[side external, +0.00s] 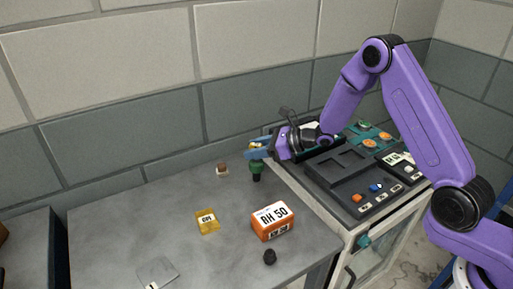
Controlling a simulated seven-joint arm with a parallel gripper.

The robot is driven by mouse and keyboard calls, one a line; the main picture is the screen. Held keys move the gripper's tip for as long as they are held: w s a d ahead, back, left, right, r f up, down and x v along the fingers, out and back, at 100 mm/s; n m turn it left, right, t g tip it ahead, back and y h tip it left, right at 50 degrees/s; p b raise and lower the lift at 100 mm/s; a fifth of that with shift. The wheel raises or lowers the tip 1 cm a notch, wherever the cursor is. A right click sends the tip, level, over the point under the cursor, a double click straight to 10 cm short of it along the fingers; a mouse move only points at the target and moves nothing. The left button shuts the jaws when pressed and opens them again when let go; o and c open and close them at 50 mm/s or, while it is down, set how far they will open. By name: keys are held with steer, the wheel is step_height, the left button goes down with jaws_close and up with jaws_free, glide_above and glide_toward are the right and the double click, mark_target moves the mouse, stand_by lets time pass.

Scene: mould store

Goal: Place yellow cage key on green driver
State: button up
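My gripper (257,151), with blue fingers, is at the left edge of the console, just above the green driver (256,169). The driver stands upright on the grey table, green above and dark below. A small yellow bit (252,145) shows at the fingertips; I cannot tell whether it is the yellow cage key or whether the fingers are closed on it. A flat yellow piece (207,221) with a white label lies on the table to the lower left, apart from the gripper; its lettering is too small to read surely.
A small brown-and-white object (222,168) is left of the driver. A grey plate (157,272) lies at the front. The black-topped console (325,190) borders the right.

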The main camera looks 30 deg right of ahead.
steer(key=shift+r, duration=0.1)
steer(key=shift+s+d+r, duration=0.15)
steer(key=shift+d, duration=0.05)
steer(key=v, duration=1.1)
steer(key=s+a+r+n+g, duration=0.2)
steer(key=s+a+n+g, duration=0.35)
steer(key=s+n, duration=0.4)
steer(key=s+a+r+n+g, duration=0.1)
steer(key=s+a+n+g, duration=0.3)
steer(key=s+n+g, duration=0.5)
steer(key=s+d+n+t+h, duration=0.2)
steer(key=s+d+n+h, duration=0.2)
steer(key=s+d+n, duration=0.2)
steer(key=s+d+r+n+t+h, duration=0.1)
steer(key=s+d+n+t+h, duration=0.2)
steer(key=s+n, duration=0.8)
steer(key=d+n+h, duration=0.2)
steer(key=d+n, duration=0.2)
steer(key=shift+s+d+r, duration=0.3)
